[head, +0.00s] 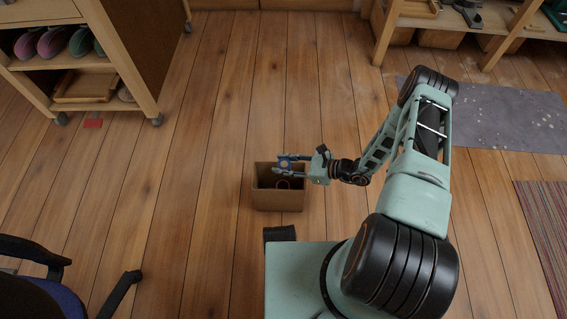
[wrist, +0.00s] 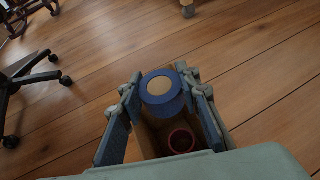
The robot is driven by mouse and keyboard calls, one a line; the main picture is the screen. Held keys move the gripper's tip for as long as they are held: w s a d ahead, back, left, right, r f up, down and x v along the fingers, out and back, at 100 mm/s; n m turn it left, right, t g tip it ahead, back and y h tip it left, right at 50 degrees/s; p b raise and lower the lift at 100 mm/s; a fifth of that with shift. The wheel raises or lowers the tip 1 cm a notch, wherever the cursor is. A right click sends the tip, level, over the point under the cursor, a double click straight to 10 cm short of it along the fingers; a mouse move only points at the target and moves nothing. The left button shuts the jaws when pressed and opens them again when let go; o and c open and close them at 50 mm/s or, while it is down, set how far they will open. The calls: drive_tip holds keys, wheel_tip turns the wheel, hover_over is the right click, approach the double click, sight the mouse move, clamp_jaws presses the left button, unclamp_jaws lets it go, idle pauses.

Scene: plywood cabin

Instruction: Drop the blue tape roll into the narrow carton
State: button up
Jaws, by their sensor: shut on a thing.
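The blue tape roll (wrist: 161,98) is held between the two fingers of my gripper (wrist: 163,104). The gripper also shows in the head view (head: 291,166), with the blue roll (head: 284,162) at its fingertips. The brown narrow carton (head: 279,201) stands open on the wooden floor. My gripper and the roll are over the carton's opening in the head view. In the wrist view the carton (wrist: 150,139) shows below and behind the roll, partly hidden by the fingers. A red ring-shaped thing (wrist: 181,141) lies inside the carton.
A wheeled shelf unit (head: 80,90) with shoes stands at the upper left. An office chair (head: 50,280) is at the lower left. A shelf (head: 480,45) stands at the upper right, near a grey mat (head: 500,115).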

wheel_tip(320, 180, down, 6)
drive_tip(key=b, duration=0.4)
drive_tip(key=shift+r, duration=0.1)
drive_tip(key=o, duration=1.2)
drive_tip(key=v, duration=1.2)
